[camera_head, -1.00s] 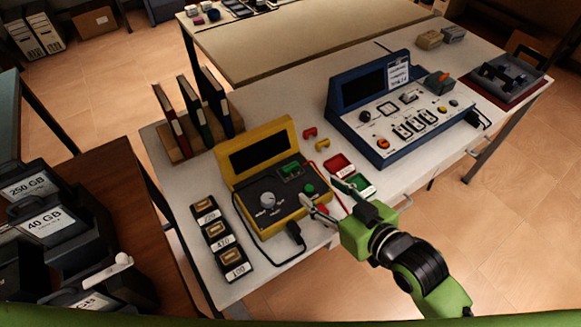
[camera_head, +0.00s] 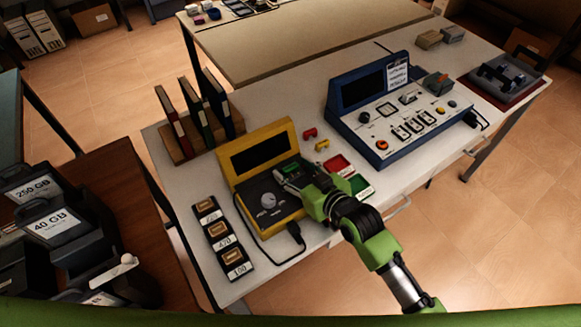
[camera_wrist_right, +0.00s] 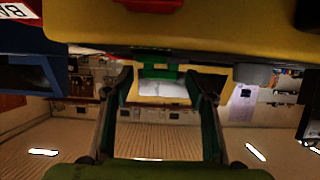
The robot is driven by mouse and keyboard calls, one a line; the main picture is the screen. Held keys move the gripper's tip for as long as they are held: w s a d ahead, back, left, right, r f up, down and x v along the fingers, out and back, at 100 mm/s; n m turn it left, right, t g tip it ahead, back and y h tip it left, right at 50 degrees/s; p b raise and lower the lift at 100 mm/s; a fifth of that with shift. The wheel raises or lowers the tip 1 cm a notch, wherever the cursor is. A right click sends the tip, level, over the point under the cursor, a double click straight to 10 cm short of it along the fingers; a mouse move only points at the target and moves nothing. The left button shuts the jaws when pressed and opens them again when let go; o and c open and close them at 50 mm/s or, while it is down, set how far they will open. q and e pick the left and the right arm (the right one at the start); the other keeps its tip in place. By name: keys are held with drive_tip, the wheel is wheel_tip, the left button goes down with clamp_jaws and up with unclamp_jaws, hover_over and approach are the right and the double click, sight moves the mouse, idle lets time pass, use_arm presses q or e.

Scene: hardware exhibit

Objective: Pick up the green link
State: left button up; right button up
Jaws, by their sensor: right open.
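The green link (camera_head: 291,167) sits on the dark panel of the yellow instrument (camera_head: 285,138). My right gripper (camera_head: 284,179) is over that panel, its fingertips beside the link and partly covering it. In the right wrist view, the open fingers (camera_wrist_right: 160,80) stand on either side of a green piece (camera_wrist_right: 160,72), which looks like the link under the yellow body. I cannot tell whether the fingers touch it. My left gripper is not in view.
A small red link (camera_head: 310,133) and a yellow link (camera_head: 322,145) lie behind the gripper. A red tray (camera_head: 338,165) and a green tray (camera_head: 360,185) are to its right. A blue instrument (camera_head: 345,97) stands farther right. Labelled blocks (camera_head: 218,232) lie at left.

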drive_tip(key=c, duration=1)
